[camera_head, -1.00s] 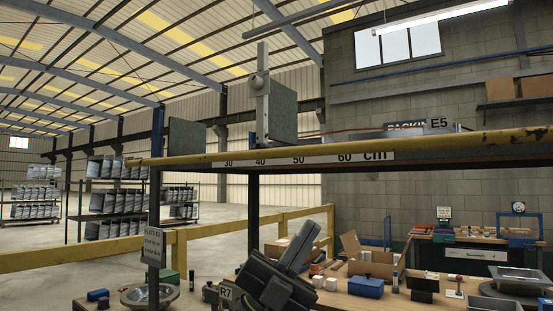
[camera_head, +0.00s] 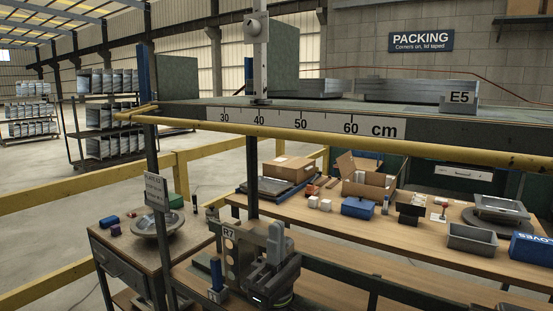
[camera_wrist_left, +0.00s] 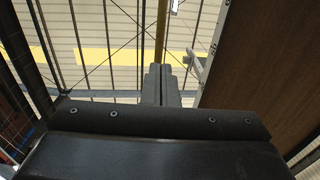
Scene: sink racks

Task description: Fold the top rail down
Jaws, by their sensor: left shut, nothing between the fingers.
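The yellow top rail (camera_head: 330,140) runs along the front of a high shelf (camera_head: 430,118). In the head view it shows just below the white cm scale (camera_head: 300,121), with its left end by the shelf's left post. My left gripper (camera_head: 276,232) is below the rail and apart from it, fingers pointing up, shut and empty. In the left wrist view its closed fingers (camera_wrist_left: 160,85) point toward a yellowish bar (camera_wrist_left: 161,30), probably the rail, with a gap I cannot judge. My right gripper is not in view.
The shelf carries metal trays (camera_head: 420,90), an E5 tag (camera_head: 460,97) and an upright scale post (camera_head: 260,50). An R7 tag (camera_head: 229,233) is left of my gripper. A bench (camera_head: 400,235) with boxes lies behind. In the wrist view, a brown panel (camera_wrist_left: 255,60) is at right.

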